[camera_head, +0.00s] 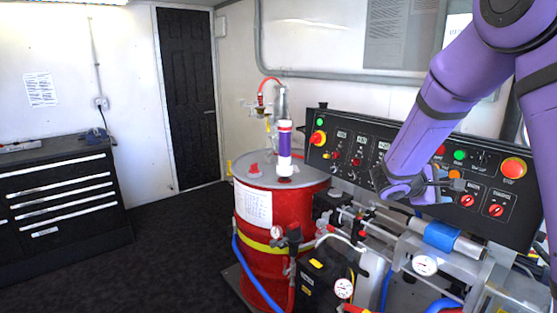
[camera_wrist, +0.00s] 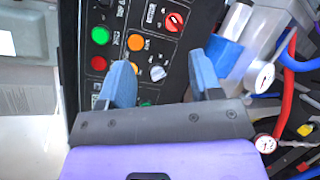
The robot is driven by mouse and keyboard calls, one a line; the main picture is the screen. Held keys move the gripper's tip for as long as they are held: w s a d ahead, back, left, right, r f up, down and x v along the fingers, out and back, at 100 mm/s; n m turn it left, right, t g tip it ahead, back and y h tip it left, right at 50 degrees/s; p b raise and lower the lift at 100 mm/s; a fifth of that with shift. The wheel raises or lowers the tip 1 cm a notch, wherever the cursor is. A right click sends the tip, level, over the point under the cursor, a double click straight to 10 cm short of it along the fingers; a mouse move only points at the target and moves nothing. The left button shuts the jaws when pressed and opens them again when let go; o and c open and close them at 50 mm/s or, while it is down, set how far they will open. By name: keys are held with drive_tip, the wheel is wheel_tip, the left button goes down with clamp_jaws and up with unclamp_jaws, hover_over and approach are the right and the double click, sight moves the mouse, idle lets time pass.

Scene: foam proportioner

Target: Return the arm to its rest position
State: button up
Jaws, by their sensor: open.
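My purple arm comes in from the upper right in the head view and reaches down in front of the black control panel (camera_head: 345,150). My gripper (camera_head: 450,183) is near the panel's lower right part, among its buttons and knobs. In the wrist view my gripper (camera_wrist: 163,75) has two blue-grey fingers spread apart with nothing between them. Beyond the fingers, the panel (camera_wrist: 180,45) shows a grey knob (camera_wrist: 158,73), an orange button (camera_wrist: 136,42) and a green button (camera_wrist: 100,35). I cannot tell whether a finger touches the panel.
A red drum (camera_head: 256,215) with a pump on top stands left of the panel. Pipes, hoses and gauges (camera_head: 425,265) lie below the panel. A black drawer cabinet (camera_head: 60,195) stands at the far left. The dark floor (camera_head: 175,245) between cabinet and drum is clear.

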drive_tip(key=s+a+r+m+g+y, duration=0.1)
drive_tip(key=s+r+m+g+y, duration=0.2)
drive_tip(key=s, duration=0.6)
drive_tip(key=s+a+r+m+y, duration=0.1)
drive_tip(key=s+r+m+y, duration=0.2)
drive_tip(key=s+r, duration=0.35)
drive_tip(key=s+a+r+m+t+y, duration=0.1)
drive_tip(key=s+a+y, duration=0.3)
drive_tip(key=s, duration=0.4)
drive_tip(key=s+a+r+m+t+y, duration=0.1)
drive_tip(key=s+a+m+t+y, duration=0.2)
drive_tip(key=s+a, duration=0.3)
drive_tip(key=shift+s+a+y, duration=0.2)
drive_tip(key=shift+s+y, duration=0.5)
drive_tip(key=shift+s, duration=0.65)
